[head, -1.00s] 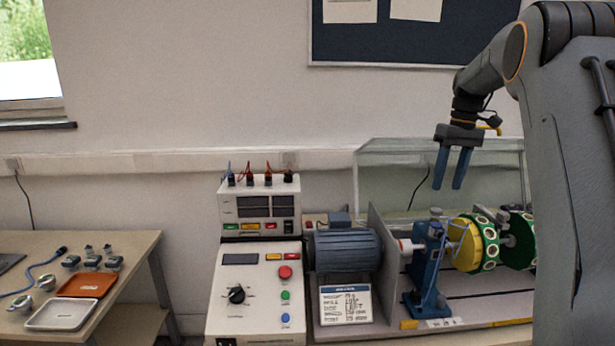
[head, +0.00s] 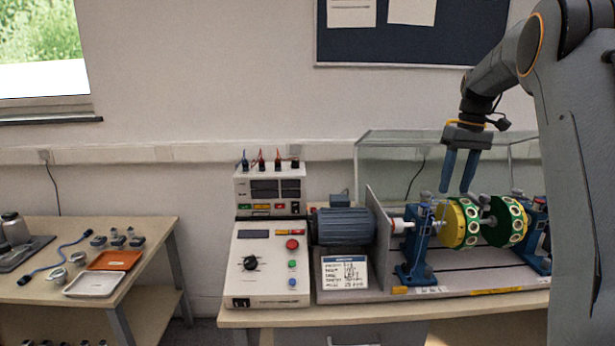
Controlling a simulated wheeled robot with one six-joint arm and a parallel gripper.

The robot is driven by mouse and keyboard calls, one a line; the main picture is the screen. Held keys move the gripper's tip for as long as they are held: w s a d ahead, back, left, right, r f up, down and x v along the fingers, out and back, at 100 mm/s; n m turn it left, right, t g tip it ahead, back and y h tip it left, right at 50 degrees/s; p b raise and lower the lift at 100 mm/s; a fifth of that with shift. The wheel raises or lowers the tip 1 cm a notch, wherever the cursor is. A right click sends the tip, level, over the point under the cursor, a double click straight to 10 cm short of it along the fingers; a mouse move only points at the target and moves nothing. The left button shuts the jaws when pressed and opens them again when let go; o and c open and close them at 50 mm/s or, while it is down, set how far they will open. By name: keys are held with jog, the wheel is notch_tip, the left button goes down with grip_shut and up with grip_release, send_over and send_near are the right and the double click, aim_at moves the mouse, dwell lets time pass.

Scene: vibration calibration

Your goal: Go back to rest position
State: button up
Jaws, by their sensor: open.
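My gripper (head: 460,172) hangs from my arm at the right of the head view, fingers pointing down and apart. It is open, with nothing between its fingers. It hangs in front of the clear guard and appears above the vibration rig, near the yellow disc (head: 453,226) and the green disc (head: 507,222). The discs sit on a shaft between blue bearing stands (head: 415,245). A grey motor (head: 343,226) is at the rig's left end.
The control box (head: 265,262) stands left of the motor on the bench. A side table (head: 140,235) at left holds an orange tray (head: 116,260), a white tray (head: 94,284), a blue cable (head: 55,258) and several small sensors. A gap separates table and bench.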

jog(key=s+a+f+m, duration=0.1)
jog(key=s+a+f, duration=0.4)
jog(key=s, duration=0.6)
jog(key=s+a+f+m+t, duration=0.1)
jog(key=s+a+f, duration=0.5)
jog(key=s+a, duration=0.2)
jog(key=s+a+f+h, duration=0.1)
jog(key=s+a+f, duration=0.4)
jog(key=s, duration=0.8)
jog(key=a, duration=0.2)
jog(key=shift+s+a+f+m+t, duration=0.25)
jog(key=shift+s+a+m+t, duration=0.05)
jog(key=shift+s+a+m, duration=0.1)
jog(key=shift+w, duration=0.1)
